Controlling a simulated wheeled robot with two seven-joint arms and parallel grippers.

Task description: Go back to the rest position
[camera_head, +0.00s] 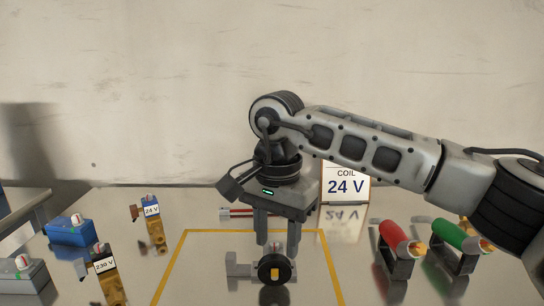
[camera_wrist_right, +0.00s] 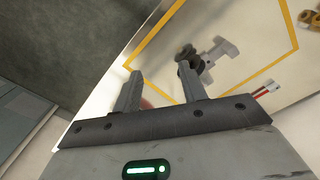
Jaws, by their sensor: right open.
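My right gripper (camera_head: 278,232) is open, pointing down over the table inside the yellow outline. In the right wrist view its two fingers (camera_wrist_right: 158,92) stand apart with nothing held between them. A grey fixture with a black round part and a brass-coloured centre (camera_head: 274,268) sits below and just in front of the fingertips. It also shows beyond the fingers in the right wrist view (camera_wrist_right: 212,56). I cannot tell whether a fingertip touches it. My left gripper is not in view.
A "COIL 24 V" sign (camera_head: 345,184) stands behind. Red (camera_head: 394,236) and green (camera_head: 450,235) cylinders lie on stands at right. Blue (camera_head: 72,231) and grey (camera_head: 22,277) blocks and brass parts tagged 24 V (camera_head: 154,230) and 230 V (camera_head: 108,276) stand at left. Yellow tape (camera_head: 172,263) outlines the middle.

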